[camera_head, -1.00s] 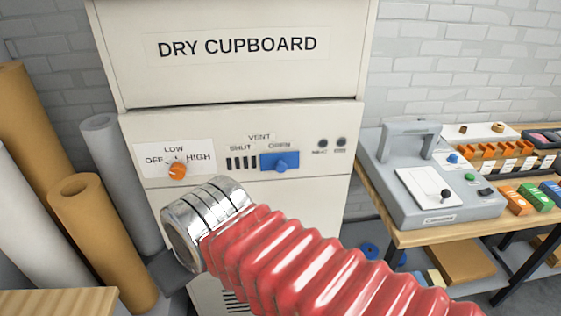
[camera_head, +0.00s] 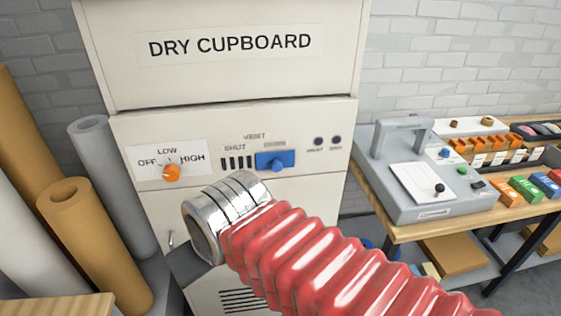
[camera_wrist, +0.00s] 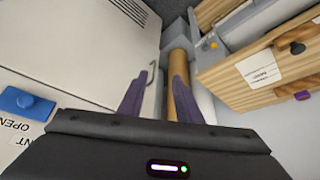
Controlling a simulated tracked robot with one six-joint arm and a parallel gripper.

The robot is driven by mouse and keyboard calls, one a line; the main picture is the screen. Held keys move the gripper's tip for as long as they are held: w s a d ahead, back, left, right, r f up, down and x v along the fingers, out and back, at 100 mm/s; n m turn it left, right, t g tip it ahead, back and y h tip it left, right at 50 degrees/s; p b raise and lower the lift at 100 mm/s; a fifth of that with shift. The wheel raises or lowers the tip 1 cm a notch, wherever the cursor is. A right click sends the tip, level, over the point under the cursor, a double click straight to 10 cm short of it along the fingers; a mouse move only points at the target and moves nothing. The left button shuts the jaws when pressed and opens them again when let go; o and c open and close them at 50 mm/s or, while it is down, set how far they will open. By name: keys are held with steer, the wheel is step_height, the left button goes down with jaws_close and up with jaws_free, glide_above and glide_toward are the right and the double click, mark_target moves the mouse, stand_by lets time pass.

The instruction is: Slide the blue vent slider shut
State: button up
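The blue vent slider (camera_head: 275,161) is on the front panel of the dry cupboard (camera_head: 230,72). It sits at the right end of its track, under the OPEN label, with dark vent slots (camera_head: 238,163) uncovered to its left. The slider also shows at the left edge of the wrist view (camera_wrist: 26,101), beside the upside-down word OPEN. My gripper (camera_wrist: 160,76) shows two purple fingers spread apart with nothing held between them. It is apart from the slider, which lies off to its left in the wrist view. The head view does not show the fingers.
An orange knob (camera_head: 171,173) is left of the slots. Rolls of material (camera_head: 90,235) stand left of the cupboard. A bench (camera_head: 405,235) with a grey machine (camera_head: 430,205) and small coloured boxes stands right. The cupboard front around the slider is clear.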

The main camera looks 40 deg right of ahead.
steer(key=shift+o, duration=1.2)
steer(key=shift+w+d+r, duration=0.1)
steer(key=shift+d+r, duration=0.1)
steer(key=shift+r, duration=0.05)
step_height(320, 180, up, 15)
steer(key=m+g+h, duration=0.2)
steer(key=m+h, duration=0.1)
steer(key=m, duration=0.4)
glide_above(277, 163)
steer(key=s+a, duration=0.3)
steer(key=s, duration=0.2)
steer(key=shift+w+a+f, duration=0.1)
steer(key=shift+f, duration=0.15)
steer(key=x, duration=1.3)
steer(key=shift+w+a+f, duration=0.2)
steer(key=shift+f, duration=0.25)
steer(key=shift+c, duration=0.3)
